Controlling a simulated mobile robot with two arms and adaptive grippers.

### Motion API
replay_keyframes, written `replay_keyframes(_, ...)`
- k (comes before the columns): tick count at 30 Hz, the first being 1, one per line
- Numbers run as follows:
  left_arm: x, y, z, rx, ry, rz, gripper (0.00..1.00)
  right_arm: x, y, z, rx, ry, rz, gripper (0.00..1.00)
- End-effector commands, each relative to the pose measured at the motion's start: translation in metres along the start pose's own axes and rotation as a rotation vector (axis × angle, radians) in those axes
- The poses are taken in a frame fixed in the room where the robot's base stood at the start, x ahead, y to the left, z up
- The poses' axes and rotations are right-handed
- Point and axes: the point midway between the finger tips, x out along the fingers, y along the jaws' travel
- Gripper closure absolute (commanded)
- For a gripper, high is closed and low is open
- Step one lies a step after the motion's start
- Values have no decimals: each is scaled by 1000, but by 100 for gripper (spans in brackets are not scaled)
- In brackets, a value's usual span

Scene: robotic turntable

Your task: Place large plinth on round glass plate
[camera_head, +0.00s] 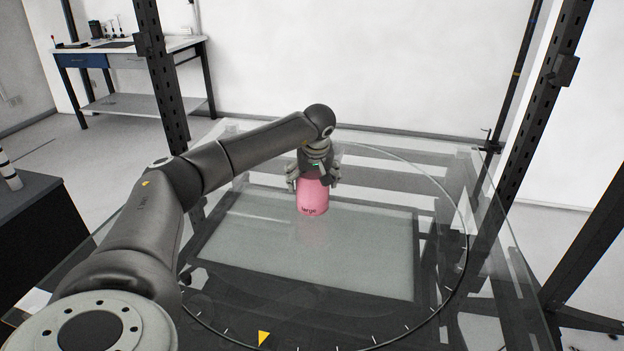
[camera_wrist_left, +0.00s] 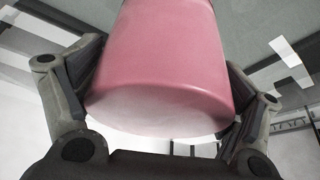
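The large plinth (camera_head: 313,198) is a pink cylinder with a dark "large" label near its lower edge. It stands upright over the round glass plate (camera_head: 430,190), inside its ring, toward the back of the middle. I cannot tell whether its base touches the glass; a faint pink reflection shows below it. My left gripper (camera_head: 314,180) reaches down onto its top, with fingers on both sides. In the left wrist view the pink plinth (camera_wrist_left: 165,65) fills the space between the finger pads, which lie against its sides. My right gripper is not in view.
The glass ring carries white tick marks and a yellow triangle marker (camera_head: 264,338) at the front. Dark metal posts (camera_head: 545,130) stand at both sides of the glass table. A workbench (camera_head: 130,55) is at the back left. The glass around the plinth is clear.

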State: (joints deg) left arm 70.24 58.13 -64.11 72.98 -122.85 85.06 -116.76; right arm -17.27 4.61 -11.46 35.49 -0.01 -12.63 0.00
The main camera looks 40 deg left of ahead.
Motion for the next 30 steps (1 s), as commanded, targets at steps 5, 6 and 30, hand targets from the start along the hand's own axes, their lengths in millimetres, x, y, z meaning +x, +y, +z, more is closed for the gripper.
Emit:
replay_keyframes(5, 0, 0, 0, 0, 0, 0, 0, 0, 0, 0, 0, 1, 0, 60)
replay_keyframes(6, 0, 0, 0, 0, 0, 0, 0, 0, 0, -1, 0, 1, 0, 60)
replay_keyframes(30, -104, 1, -2, 1, 3, 3, 0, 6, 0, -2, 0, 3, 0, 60)
